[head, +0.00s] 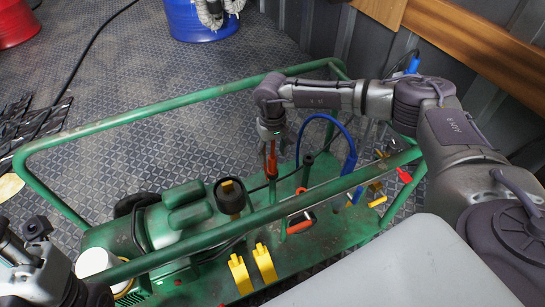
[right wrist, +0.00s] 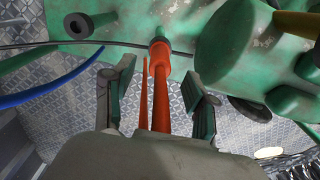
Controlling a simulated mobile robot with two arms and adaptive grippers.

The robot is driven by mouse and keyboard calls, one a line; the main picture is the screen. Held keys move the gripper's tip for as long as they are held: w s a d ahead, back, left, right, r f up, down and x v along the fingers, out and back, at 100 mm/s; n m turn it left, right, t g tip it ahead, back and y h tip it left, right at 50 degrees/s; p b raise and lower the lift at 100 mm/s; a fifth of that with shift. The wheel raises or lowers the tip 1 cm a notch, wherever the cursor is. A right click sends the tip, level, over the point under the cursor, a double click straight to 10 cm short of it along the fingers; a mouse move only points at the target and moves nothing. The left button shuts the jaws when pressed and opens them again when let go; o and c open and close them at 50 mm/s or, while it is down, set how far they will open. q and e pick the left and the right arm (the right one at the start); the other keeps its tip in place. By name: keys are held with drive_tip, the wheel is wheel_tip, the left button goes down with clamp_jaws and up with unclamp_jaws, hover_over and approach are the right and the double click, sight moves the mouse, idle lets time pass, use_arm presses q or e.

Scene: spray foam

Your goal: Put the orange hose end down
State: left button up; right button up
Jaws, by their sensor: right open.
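The orange hose end (head: 272,159) stands upright on the green machine frame (head: 290,185), below my right gripper (head: 272,134). In the right wrist view the orange hose end (right wrist: 160,88) lies between the two spread fingers of my right gripper (right wrist: 160,105), and its far tip meets the green plate. The fingers stand apart from it on both sides. A thin orange strip (right wrist: 144,90) runs beside it. Part of my left arm shows at the lower left of the head view; its fingertips cannot be made out.
A blue hose (head: 349,150) arches just right of the right gripper. A green rail (head: 250,217) crosses in front. Yellow brackets (head: 264,262) and an orange-handled part (head: 300,224) sit on the frame. A blue bucket (head: 195,22) and a red bucket (head: 15,22) stand behind.

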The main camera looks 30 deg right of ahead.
wheel_tip(320, 180, up, 7)
drive_tip(key=shift+f+p, duration=0.15)
drive_tip(key=shift+p, duration=0.75)
